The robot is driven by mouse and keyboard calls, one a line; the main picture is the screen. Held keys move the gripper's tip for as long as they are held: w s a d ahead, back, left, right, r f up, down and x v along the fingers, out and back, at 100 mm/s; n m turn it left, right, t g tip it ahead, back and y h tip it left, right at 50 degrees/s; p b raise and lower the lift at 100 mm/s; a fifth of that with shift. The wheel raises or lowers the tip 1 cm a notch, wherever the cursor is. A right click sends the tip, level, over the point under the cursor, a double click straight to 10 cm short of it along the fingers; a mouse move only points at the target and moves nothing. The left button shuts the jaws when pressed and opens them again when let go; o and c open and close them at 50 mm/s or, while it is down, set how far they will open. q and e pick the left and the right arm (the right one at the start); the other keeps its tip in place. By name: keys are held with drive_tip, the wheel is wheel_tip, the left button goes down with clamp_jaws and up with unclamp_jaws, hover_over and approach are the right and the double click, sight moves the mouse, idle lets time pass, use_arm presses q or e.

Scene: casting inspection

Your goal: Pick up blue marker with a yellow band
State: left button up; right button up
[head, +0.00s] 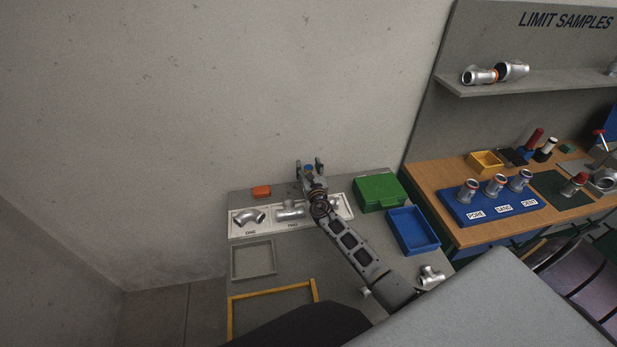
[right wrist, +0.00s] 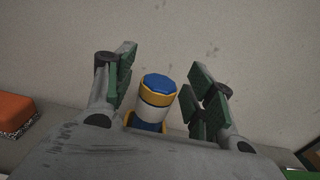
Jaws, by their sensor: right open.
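The blue marker with a yellow band (right wrist: 155,98) stands between the spread fingers of my right gripper (right wrist: 168,95) in the right wrist view. It has a blue top, a yellow band below that and a white body; its lower part is hidden by the gripper. It looks slightly tilted in that view. In the head view my right gripper (head: 311,170) is open at the back of the grey table, with a bit of the blue marker (head: 308,168) between its fingers. I cannot tell whether a finger touches it. My left gripper is not in view.
An orange block (head: 261,191) lies left of the gripper. A white tray (head: 237,229) with metal fittings is in front. A green case (head: 379,192) and blue bin (head: 414,231) stand to the right. A wall rises behind the table (head: 280,255).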

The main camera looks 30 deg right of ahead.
idle(0.4)
drive_tip(key=c, duration=1.1)
drive_tip(key=shift+r, duration=0.2)
drive_tip(key=shift+r+p, duration=2.8)
drive_tip(key=shift+r, duration=2.05)
drive_tip(key=o, duration=0.3)
clamp_jaws()
